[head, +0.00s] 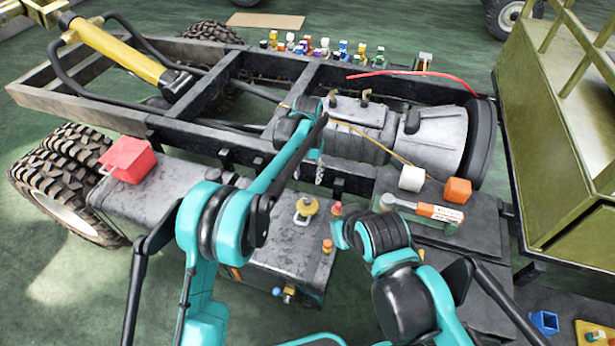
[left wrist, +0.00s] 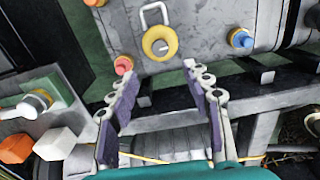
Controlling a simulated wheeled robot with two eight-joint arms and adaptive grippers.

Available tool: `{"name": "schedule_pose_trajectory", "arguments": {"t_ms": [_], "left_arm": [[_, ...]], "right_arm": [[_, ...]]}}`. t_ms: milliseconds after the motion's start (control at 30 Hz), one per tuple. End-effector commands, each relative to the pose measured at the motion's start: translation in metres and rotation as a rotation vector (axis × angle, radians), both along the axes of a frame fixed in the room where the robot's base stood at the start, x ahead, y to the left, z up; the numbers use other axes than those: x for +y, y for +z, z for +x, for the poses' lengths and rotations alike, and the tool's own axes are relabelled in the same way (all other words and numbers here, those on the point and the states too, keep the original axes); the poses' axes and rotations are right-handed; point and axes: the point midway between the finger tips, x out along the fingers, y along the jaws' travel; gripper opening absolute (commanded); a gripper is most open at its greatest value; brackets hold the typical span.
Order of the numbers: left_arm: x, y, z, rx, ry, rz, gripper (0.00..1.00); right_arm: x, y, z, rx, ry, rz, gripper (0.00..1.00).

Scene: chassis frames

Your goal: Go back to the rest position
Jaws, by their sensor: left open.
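My left arm reaches out over the chassis frame in the head view. Its gripper (head: 319,174) hangs over the side rail, between the grey tank and the gearbox, partly hidden by the arm. In the left wrist view the left gripper (left wrist: 161,80) is open, its two purple-padded fingers apart with nothing between them. My right arm is bent low at the right of centre in the head view. Its gripper cannot be made out there.
The grey tank (head: 150,195) carries a yellow-ringed cap (head: 306,207). The gearbox (head: 355,125) and a green crate-like body (head: 560,130) stand beyond.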

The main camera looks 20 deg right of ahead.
Motion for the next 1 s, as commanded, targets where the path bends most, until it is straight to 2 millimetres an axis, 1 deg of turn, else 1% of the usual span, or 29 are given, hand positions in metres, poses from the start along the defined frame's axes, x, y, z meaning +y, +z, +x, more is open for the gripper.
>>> {"name": "schedule_pose_trajectory", "arguments": {"t_ms": [333, 400, 467, 567, 667, 700, 767, 800, 867, 900, 967, 1000], "left_arm": [[0.000, 0.000, 0.000, 0.000, 0.001, 0.000, 0.49], [0.004, 0.004, 0.000, -0.004, 0.006, -0.003, 0.49], [0.013, 0.014, 0.000, -0.014, 0.018, -0.008, 0.49], [0.040, 0.040, -0.002, -0.045, 0.056, -0.025, 0.49], [0.079, 0.074, -0.010, -0.092, 0.109, -0.051, 0.49], [0.095, 0.087, -0.016, -0.112, 0.131, -0.060, 0.49], [0.120, 0.105, -0.025, -0.143, 0.164, -0.074, 0.49], [0.136, 0.115, -0.032, -0.163, 0.186, -0.084, 0.49], [0.159, 0.129, -0.045, -0.196, 0.219, -0.097, 0.49], [0.175, 0.137, -0.055, -0.217, 0.241, -0.105, 0.49], [0.197, 0.147, -0.071, -0.249, 0.273, -0.117, 0.49], [0.211, 0.153, -0.082, -0.272, 0.295, -0.124, 0.49]], "right_arm": [[0.000, 0.000, 0.000, 0.000, 0.000, 0.000, 0.00], [0.000, 0.000, 0.000, 0.000, 0.000, 0.000, 0.00], [0.000, 0.000, 0.000, 0.000, 0.000, 0.000, 0.00], [0.000, 0.000, 0.000, 0.000, 0.000, 0.000, 0.00], [0.000, 0.000, 0.000, 0.000, 0.000, 0.000, 0.00], [0.000, 0.000, 0.000, 0.000, 0.000, 0.000, 0.00], [0.000, 0.000, 0.000, 0.000, 0.000, 0.000, 0.00], [0.000, 0.000, 0.000, 0.000, 0.000, 0.000, 0.00], [0.000, 0.000, 0.000, 0.000, 0.000, 0.000, 0.00], [0.000, 0.000, 0.000, 0.000, 0.000, 0.000, 0.00], [0.000, 0.000, 0.000, 0.000, 0.000, 0.000, 0.00], [0.000, 0.000, 0.000, 0.000, 0.000, 0.000, 0.00]]}}
